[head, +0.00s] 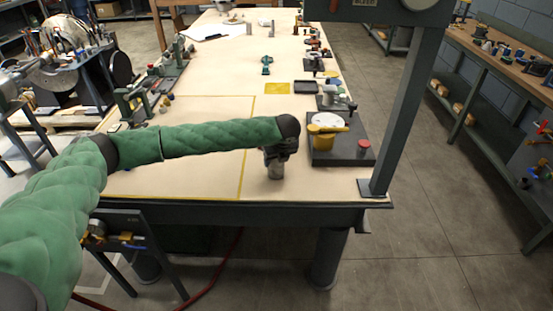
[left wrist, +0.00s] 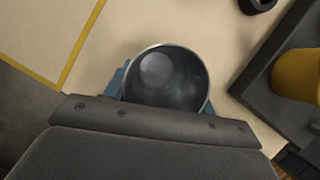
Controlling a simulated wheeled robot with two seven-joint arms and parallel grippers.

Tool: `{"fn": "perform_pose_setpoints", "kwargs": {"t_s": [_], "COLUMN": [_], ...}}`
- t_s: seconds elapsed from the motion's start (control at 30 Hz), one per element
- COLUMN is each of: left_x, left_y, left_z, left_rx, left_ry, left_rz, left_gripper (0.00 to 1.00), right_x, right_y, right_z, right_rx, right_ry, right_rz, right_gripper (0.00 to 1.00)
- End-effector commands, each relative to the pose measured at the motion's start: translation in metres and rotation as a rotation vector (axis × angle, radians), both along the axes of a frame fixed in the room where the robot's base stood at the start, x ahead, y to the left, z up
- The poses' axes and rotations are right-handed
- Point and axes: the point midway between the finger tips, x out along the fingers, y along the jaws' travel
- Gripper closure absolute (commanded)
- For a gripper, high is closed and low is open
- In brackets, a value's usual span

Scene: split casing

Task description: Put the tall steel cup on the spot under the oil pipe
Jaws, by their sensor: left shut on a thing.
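The tall steel cup (head: 275,168) is at the near right part of the table, just left of a dark base plate. My left gripper (head: 276,150) is shut on it from above and hides its upper part in the head view. In the left wrist view I look into the open top of the steel cup (left wrist: 167,80), held between blue finger pads (left wrist: 117,82). I cannot tell whether the cup's bottom touches the table. I cannot pick out the oil pipe or the spot under it for certain. My right gripper is not in view.
A grey post (head: 405,120) stands at the table's right corner. Yellow lines (head: 247,150) mark the table left of the cup. Fixtures line the table's right edge.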

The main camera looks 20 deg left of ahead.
Motion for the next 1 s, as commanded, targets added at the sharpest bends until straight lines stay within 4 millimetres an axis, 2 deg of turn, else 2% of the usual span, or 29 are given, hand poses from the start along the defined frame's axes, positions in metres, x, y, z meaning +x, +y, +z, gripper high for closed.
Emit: {"fn": "perform_pose_setpoints", "kwargs": {"t_s": [0.23,0.27,0.37,0.73,0.83,1.0], "left_x": [0.000,0.000,0.000,0.000,-0.003,-0.012], "left_y": [0.000,0.000,0.000,0.000,-0.003,-0.010], "left_z": [-0.001,-0.002,-0.002,0.000,0.009,0.036], "left_rx": [0.000,0.000,0.000,0.000,-0.001,-0.001], "left_ry": [0.000,0.000,0.000,0.000,-0.001,-0.002], "left_rz": [0.000,0.000,0.000,0.000,-0.002,-0.002], "left_gripper": [0.71,0.41,0.23,0.23,0.23,0.23], "right_x": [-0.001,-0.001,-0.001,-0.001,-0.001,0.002], "right_y": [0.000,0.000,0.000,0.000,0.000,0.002], "right_z": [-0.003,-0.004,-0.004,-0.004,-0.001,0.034], "right_rx": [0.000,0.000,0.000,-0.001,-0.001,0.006], "right_ry": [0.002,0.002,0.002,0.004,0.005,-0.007], "right_rz": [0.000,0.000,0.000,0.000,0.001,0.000], "right_gripper": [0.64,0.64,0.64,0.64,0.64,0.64]}}
